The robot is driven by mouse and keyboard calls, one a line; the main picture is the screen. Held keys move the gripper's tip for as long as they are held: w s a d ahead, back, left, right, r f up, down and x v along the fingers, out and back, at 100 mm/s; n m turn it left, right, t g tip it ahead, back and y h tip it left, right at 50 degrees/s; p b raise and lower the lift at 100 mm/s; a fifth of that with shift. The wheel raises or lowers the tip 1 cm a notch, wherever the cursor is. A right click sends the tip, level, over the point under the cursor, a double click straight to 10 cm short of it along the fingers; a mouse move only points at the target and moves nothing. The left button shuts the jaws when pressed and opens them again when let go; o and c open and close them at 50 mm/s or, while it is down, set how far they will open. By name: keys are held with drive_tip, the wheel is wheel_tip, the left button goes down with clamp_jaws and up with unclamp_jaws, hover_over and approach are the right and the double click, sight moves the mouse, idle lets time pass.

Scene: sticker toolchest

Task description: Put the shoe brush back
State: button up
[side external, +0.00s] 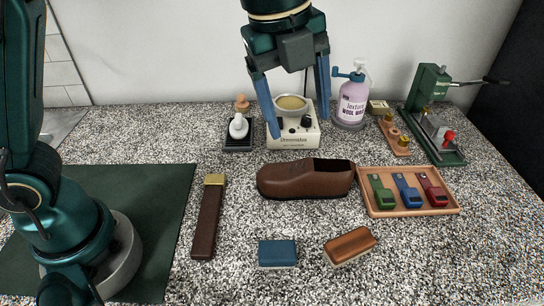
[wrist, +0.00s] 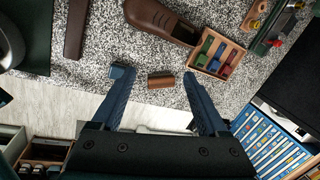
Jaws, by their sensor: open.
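A brown wooden-backed brush (side external: 350,246) with a pale underside lies on the speckled counter in front of the shoe. A blue block (side external: 278,252) with a pale lower edge lies to its left. I cannot tell for certain which is the shoe brush. The brown shoe (side external: 306,179) stands behind both. My gripper (side external: 299,126) is open and empty, high above the counter, fingers spread. In the wrist view, the brown brush (wrist: 161,79) shows between my fingers (wrist: 158,76), well below them, and the blue block (wrist: 122,73) is beside the left finger.
A wooden tray (side external: 410,211) holds three coloured items right of the shoe. A dark strip with a brass end (side external: 208,220) lies left. A scale-like device (side external: 293,130), bottle (side external: 352,102) and green press (side external: 434,115) stand behind. Open drawers (wrist: 45,150) show lower left in the wrist view.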

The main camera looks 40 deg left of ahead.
drive_tip(key=s+a+f+n+t, duration=0.3)
drive_tip(key=s+a+n, duration=0.9)
drive_tip(key=n, duration=1.1)
drive_tip(key=shift+s+f+y, duration=0.3)
drive_tip(key=shift+s+y, duration=0.1)
drive_tip(key=shift+s, duration=0.6)
